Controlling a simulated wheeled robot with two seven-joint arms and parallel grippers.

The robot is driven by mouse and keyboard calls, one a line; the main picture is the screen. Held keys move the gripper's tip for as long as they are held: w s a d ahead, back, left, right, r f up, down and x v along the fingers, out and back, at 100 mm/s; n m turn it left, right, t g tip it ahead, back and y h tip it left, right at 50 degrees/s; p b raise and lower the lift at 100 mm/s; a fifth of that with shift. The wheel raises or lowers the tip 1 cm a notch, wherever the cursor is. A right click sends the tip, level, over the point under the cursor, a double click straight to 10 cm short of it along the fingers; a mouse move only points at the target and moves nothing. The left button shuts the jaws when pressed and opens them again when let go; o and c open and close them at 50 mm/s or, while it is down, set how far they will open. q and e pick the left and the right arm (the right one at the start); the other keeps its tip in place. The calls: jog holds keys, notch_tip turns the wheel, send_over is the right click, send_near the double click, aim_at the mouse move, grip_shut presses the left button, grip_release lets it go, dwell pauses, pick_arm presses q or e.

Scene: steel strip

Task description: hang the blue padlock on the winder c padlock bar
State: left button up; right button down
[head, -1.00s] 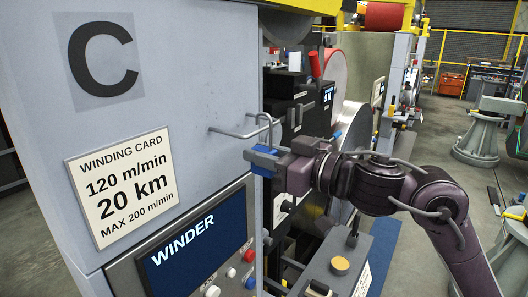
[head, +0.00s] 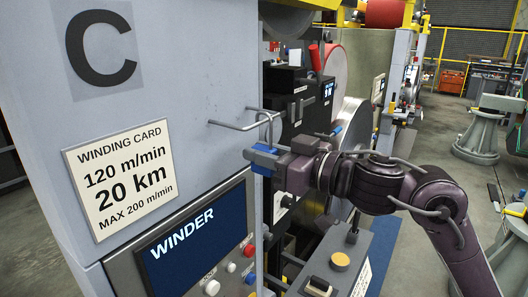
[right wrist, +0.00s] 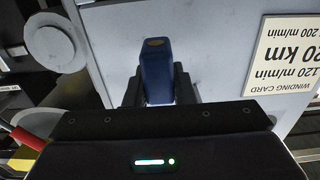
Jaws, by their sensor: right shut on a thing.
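The blue padlock (head: 262,158) is held in my right gripper (head: 274,163), beside the grey winder C cabinet. Its thin grey shackle stands up from the body and overlaps the padlock bar (head: 231,125) in the head view. The bar is a bent metal rod sticking out from the cabinet face. I cannot tell whether the shackle is around the bar or only in front of it. In the right wrist view the padlock's blue body (right wrist: 157,75) sits between the two dark fingers, shut on it. My left gripper is not in view.
The cabinet (head: 200,70) carries a winding card (head: 120,180) and a WINDER screen (head: 195,240) with buttons below. Black machine boxes (head: 290,95) and a roll stand close behind the bar. A grey console (head: 335,265) with a yellow button is under my right arm.

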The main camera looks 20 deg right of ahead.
jog(key=shift+f, duration=0.4)
jog(key=c, duration=1.1)
grip_release()
jog(key=shift+c, duration=0.2)
jog(key=b+v, duration=0.4)
jog(key=v, duration=0.3)
jog(key=shift+s+d, duration=0.25)
jog(key=shift+s, duration=0.1)
